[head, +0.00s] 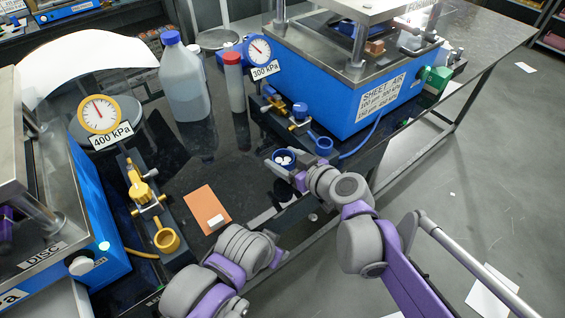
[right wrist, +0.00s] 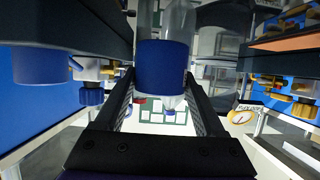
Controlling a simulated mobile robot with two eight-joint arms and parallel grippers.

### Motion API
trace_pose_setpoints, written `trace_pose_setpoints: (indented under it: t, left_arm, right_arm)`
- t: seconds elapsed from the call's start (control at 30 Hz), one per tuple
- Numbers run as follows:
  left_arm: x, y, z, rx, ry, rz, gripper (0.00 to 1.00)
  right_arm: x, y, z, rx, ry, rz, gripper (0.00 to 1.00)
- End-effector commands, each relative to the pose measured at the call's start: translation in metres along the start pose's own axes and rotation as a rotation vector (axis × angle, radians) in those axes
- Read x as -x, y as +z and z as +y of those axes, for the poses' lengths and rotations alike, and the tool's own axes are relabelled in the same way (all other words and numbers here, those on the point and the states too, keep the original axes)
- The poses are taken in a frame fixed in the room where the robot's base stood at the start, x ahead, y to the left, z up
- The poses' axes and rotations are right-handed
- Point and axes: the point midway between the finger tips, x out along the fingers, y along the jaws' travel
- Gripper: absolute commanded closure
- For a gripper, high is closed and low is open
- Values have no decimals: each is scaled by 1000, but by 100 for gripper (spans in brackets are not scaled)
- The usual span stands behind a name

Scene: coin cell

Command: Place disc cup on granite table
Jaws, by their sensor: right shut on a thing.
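The disc cup (head: 284,155) is a small dark blue cup with white discs showing in its open top. My right gripper (head: 292,172) is shut on it, and it looks about upright. In the right wrist view the blue cup (right wrist: 162,65) sits between the two dark fingers. In the head view it appears over the front part of the black granite table (head: 225,165); its height above the surface is hard to tell. My left arm shows at the bottom middle, but I cannot make out its gripper.
A blue press (head: 350,100) with a blue-cup fixture (head: 300,125) stands behind the cup. A yellow fixture (head: 150,205), an orange pad (head: 207,208) and a disc press (head: 90,225) are at left. A bottle (head: 185,80) stands behind. Bare granite lies between pad and blue fixture.

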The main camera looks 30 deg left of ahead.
Motion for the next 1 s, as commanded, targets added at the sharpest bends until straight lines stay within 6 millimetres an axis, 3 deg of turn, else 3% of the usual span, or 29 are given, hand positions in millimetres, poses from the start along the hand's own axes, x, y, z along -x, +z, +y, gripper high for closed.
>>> trace_pose_setpoints:
  t: [0.2,0.6,0.63,0.77,1.0]
  left_arm:
    - [-4,3,0,0,0,-2,50]
    - [-6,4,0,0,0,-2,50]
    - [-6,4,0,0,0,-2,50]
    - [-6,4,0,0,0,-2,50]
    - [-5,3,0,0,0,-2,50]
  right_arm:
    - [-11,28,0,0,1,0,82]
    - [-13,33,0,0,1,0,82]
    - [-13,32,0,0,1,0,25]
    - [-13,32,0,0,1,0,1]
    - [-13,31,0,0,1,0,0]
